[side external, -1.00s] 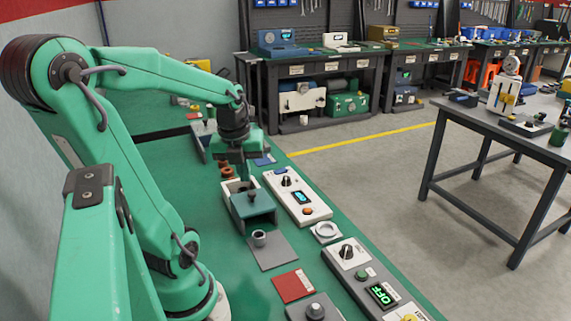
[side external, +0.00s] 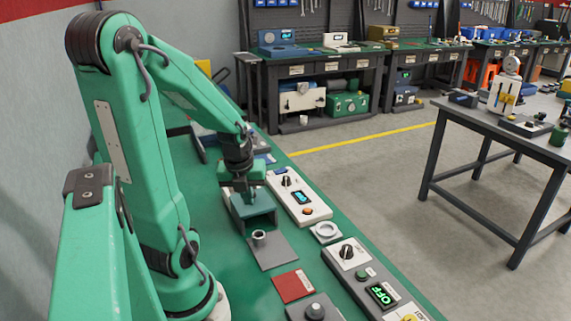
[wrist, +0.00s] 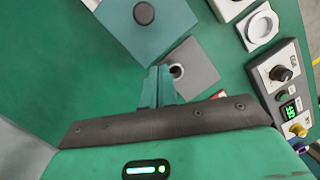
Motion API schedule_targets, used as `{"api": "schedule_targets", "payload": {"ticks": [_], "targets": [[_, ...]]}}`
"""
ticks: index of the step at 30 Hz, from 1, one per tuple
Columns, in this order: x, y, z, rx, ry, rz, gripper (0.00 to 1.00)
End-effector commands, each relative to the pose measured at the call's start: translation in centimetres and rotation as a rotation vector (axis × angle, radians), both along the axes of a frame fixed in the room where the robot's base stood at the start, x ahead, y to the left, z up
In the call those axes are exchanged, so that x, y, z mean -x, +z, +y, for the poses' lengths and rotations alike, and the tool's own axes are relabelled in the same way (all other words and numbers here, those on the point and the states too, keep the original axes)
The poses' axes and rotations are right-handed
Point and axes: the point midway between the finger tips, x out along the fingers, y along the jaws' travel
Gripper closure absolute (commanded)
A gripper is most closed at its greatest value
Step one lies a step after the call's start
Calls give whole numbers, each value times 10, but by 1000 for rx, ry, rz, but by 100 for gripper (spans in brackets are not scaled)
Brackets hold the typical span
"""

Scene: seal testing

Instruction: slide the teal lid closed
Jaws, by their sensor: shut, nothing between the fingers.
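The teal lid (side external: 249,206) is on top of a box-like housing near the middle of the bench in the side view. It is also at the top of the wrist view (wrist: 168,38), with a round dark knob (wrist: 145,14) on it. My gripper (side external: 244,197) points down at the lid's far part in the side view. In the wrist view the shut, empty fingers (wrist: 158,70) are at the lid's near edge, with the knob beyond them. I cannot tell whether they touch it. The gripper hides the far end of the housing, so the lid's opening does not show.
A grey plate (side external: 279,256) with a small hollow cylinder (side external: 259,238) lies in front of the housing. A white control panel (side external: 310,212) stands close on the right, beside a white ring piece (side external: 325,232). A red card (side external: 293,285) lies nearer. Green bench is bare to the left.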

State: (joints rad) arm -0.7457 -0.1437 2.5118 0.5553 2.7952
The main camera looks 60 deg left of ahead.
Motion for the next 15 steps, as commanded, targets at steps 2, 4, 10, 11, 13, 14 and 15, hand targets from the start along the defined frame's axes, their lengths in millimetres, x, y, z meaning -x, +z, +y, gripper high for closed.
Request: {"api": "schedule_targets", "payload": {"ticks": [2, 4, 10, 11, 13, 14, 15], "targets": [[0, -8, 1, 3, 0, 4, 100], [-1, -15, 2, 2, 0, 3, 100], [-10, -17, 21, -5, 3, 4, 100], [-11, -17, 23, -5, 2, 4, 100], [-14, -18, 28, -6, 3, 4, 100], [-15, -18, 30, -7, 2, 4, 100], [-16, -19, 31, -7, 2, 5, 100]]}}
